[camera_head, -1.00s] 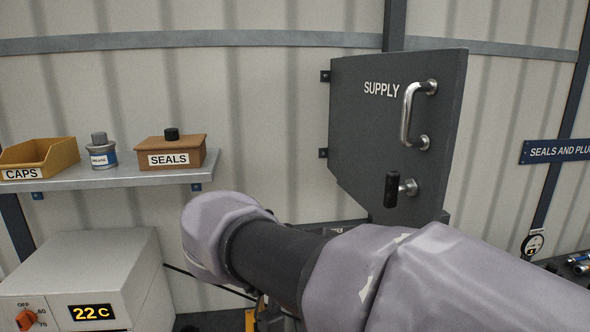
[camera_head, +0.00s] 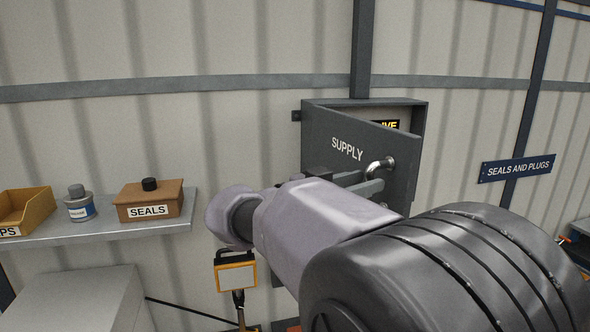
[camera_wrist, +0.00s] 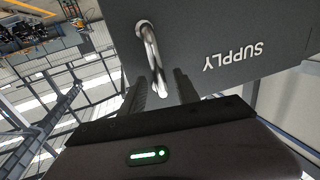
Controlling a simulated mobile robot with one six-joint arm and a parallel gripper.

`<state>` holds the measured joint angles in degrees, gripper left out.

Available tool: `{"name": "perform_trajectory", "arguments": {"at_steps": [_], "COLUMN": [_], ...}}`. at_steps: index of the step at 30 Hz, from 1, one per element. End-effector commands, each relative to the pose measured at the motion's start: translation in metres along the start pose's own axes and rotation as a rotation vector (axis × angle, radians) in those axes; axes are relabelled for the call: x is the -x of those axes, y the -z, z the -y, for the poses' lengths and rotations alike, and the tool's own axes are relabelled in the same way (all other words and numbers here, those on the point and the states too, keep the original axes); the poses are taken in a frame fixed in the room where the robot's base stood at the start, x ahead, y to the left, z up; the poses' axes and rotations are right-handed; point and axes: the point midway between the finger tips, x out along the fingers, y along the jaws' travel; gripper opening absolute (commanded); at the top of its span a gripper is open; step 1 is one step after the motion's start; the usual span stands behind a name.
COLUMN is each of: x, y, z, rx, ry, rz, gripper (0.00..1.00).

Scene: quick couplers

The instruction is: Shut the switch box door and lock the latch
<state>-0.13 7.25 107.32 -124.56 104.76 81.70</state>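The switch box (camera_head: 418,112) is on the wall, and its grey SUPPLY door (camera_head: 333,128) stands partly open. A gap at the top and right shows the inside with a yellow-lettered label (camera_head: 386,125). The metal door handle (camera_head: 381,166) is partly behind my gripper (camera_head: 358,181). In the wrist view, my gripper (camera_wrist: 160,88) has its fingers apart, with the lower end of the handle (camera_wrist: 150,55) between them. Gaps show beside the handle; I cannot tell whether either finger touches it. The latch knob is hidden behind my arm.
A shelf (camera_head: 100,226) on the left holds a SEALS box (camera_head: 150,200), a small jar (camera_head: 79,204) and a yellow bin (camera_head: 25,210). A blue sign (camera_head: 516,168) is at right.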

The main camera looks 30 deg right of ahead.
Motion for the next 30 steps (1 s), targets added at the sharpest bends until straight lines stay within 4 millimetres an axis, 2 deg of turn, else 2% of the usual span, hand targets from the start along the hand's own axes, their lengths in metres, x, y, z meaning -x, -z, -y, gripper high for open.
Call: {"name": "perform_trajectory", "arguments": {"at_steps": [5,14,18,20,30], "x": [-0.019,-0.022,-0.021,-0.021,-0.021], "y": [0.001,0.000,0.000,0.000,0.000], "z": [0.000,0.000,0.000,0.000,0.000], "rx": [0.001,0.001,0.001,0.001,0.001], "ry": [-0.001,0.001,0.001,0.001,0.001], "rz": [0.000,0.000,0.000,0.000,0.000], "gripper": [0.38,0.38,0.10,0.00,0.00]}}
